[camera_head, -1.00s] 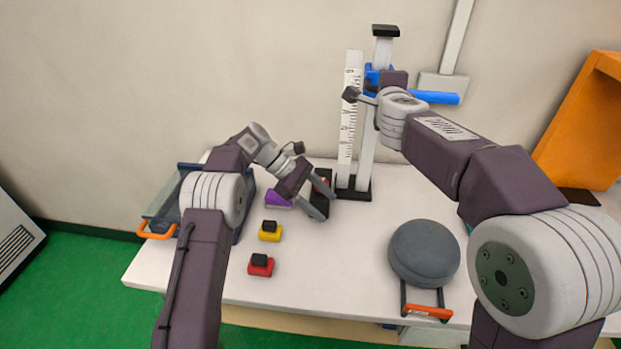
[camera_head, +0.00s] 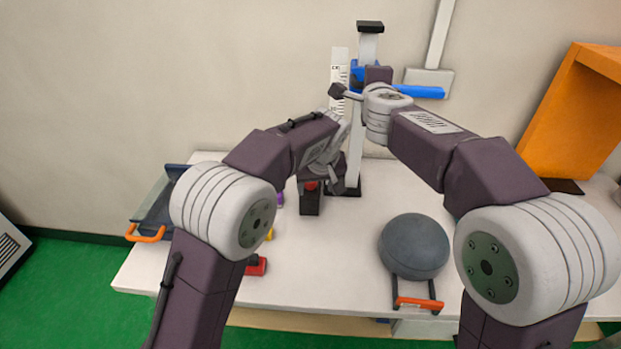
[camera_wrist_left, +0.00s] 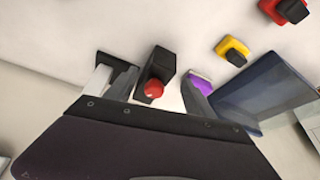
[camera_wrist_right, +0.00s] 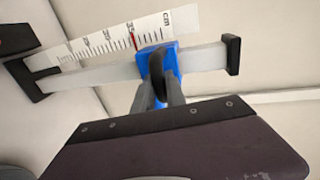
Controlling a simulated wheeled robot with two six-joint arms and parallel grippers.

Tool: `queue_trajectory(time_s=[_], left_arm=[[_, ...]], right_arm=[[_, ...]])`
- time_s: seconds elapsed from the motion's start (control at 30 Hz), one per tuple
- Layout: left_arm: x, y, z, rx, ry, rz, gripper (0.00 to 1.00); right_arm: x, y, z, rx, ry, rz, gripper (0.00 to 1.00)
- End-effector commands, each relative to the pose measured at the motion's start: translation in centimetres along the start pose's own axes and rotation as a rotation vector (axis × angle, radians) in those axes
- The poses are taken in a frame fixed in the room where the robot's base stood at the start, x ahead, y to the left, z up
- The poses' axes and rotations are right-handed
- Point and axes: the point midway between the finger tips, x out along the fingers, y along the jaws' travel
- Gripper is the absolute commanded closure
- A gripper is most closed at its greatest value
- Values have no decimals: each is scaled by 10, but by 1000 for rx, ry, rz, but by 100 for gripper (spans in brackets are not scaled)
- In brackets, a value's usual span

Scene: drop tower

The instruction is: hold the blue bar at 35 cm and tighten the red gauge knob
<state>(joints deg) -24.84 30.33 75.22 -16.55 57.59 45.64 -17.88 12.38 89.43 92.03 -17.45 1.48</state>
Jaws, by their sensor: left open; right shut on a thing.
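The blue bar (camera_head: 418,91) is on the post (camera_head: 357,140) beside the white ruler, high in the head view. My right gripper (camera_wrist_right: 165,88) is shut on it, by a dark part in front of the blue carriage. In the right wrist view, a red mark stands at about 35 on the ruler (camera_wrist_right: 100,42). The red gauge knob (camera_wrist_left: 153,88) sits on a black block (camera_wrist_left: 160,65); it also shows in the head view (camera_head: 311,186). My left gripper (camera_wrist_left: 146,84) is open, with its fingers on either side of the knob, apart from it. Its fingertips are partly hidden in the head view.
A grey round thing (camera_head: 414,246) and an orange-handled item (camera_head: 418,304) are at the table's front right. A blue tray (camera_head: 155,205) is at the left. Purple, yellow (camera_wrist_left: 232,47) and red (camera_wrist_left: 283,10) blocks stand near my left arm. An orange shelf (camera_head: 570,110) is at the right.

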Motion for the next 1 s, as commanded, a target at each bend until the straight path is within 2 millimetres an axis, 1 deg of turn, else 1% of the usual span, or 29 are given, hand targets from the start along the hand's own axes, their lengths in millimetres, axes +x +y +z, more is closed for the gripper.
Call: queue_trajectory(time_s=[0.03, 0.1, 0.2, 0.33, 0.4, 0.5, 0.6, 0.7, 0.93, 0.97, 1.0], left_arm=[[6, -1, -12, -3, 0, -2, 38], [12, -1, -26, -4, -1, -2, 38], [19, 0, -44, -4, 0, -1, 38], [27, -1, -61, -2, -1, -1, 38], [43, -2, -60, -1, -7, -4, 38], [60, -1, -60, -1, -5, -3, 38], [70, -1, -60, -1, -4, -2, 38], [75, -1, -60, -1, -2, -1, 38], [76, -1, -60, -1, -1, -1, 38], [75, -1, -60, -1, -1, -1, 44], [75, -1, -60, -1, -1, -1, 55]], right_arm=[[0, -2, -1, 0, 3, -3, 100], [0, -2, -1, 0, 3, -3, 100], [0, -2, -1, 0, 3, -3, 100], [0, -2, -1, 0, 3, -3, 100], [0, -2, -1, 0, 3, -3, 100], [0, -2, -1, 0, 2, -3, 100], [0, -2, -1, 0, 2, -3, 100], [0, -2, -1, 0, 2, -3, 100], [0, -2, -1, 0, 2, -3, 100], [0, -2, -1, 0, 2, -3, 100], [0, -2, -1, 0, 2, -3, 100]])
